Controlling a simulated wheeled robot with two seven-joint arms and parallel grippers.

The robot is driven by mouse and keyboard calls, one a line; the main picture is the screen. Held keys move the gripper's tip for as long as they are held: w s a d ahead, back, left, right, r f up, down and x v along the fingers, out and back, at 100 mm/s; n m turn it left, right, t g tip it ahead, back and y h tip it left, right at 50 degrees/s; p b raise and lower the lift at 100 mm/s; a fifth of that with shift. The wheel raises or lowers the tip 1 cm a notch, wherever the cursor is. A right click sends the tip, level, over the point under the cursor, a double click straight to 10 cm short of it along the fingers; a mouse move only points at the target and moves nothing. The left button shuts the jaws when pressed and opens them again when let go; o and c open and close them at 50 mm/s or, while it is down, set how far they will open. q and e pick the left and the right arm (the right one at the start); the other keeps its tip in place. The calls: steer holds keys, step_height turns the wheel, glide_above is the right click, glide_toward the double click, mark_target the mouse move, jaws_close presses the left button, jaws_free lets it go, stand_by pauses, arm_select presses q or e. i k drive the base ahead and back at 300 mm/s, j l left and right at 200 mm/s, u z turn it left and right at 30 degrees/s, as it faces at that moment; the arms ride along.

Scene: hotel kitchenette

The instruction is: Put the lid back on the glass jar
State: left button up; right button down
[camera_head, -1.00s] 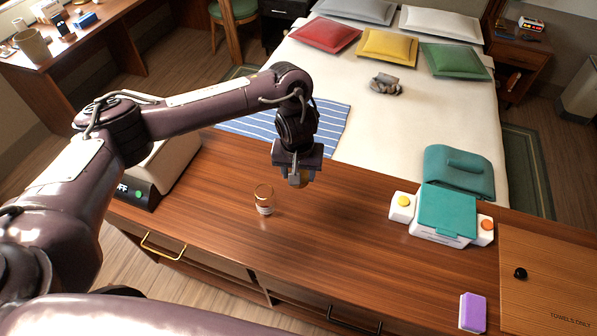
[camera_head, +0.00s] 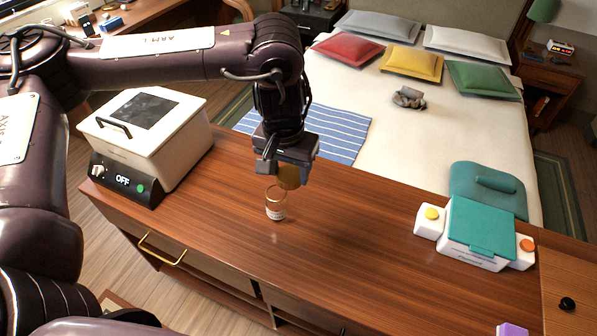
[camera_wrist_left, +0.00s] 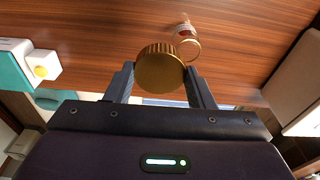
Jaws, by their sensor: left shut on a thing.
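The glass jar (camera_head: 276,205) stands upright and open on the wooden counter, with a gold ring at its mouth and a white label. It also shows in the left wrist view (camera_wrist_left: 186,38), just beyond the lid. My left gripper (camera_head: 283,176) is shut on the round gold lid (camera_head: 289,177) and holds it above the jar, slightly to the right in the head view. The lid shows between the two fingers in the left wrist view (camera_wrist_left: 160,69). Lid and jar look apart. My right gripper is not in view.
A white box with a dark window and an OFF display (camera_head: 150,135) stands left on the counter (camera_head: 340,250). A white and teal device (camera_head: 475,230) with yellow and orange buttons stands right. Counter around the jar is clear. A bed (camera_head: 400,140) lies behind.

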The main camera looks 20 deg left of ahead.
mark_target(276, 199)
steer(key=k+j+z, duration=0.15)
steer(key=j, duration=0.3)
steer(key=k+j+z, duration=0.1)
steer(key=j, duration=0.4)
steer(key=k+j+z, duration=0.15)
steer(key=j, duration=0.3)
steer(key=k+j+z, duration=0.15)
steer(key=j, duration=0.25)
steer(key=k+j+z, duration=0.15)
steer(key=k+j, duration=0.15)
steer(key=k+j+z, duration=0.1)
steer(key=j, duration=0.4)
steer(key=k, duration=0.1)
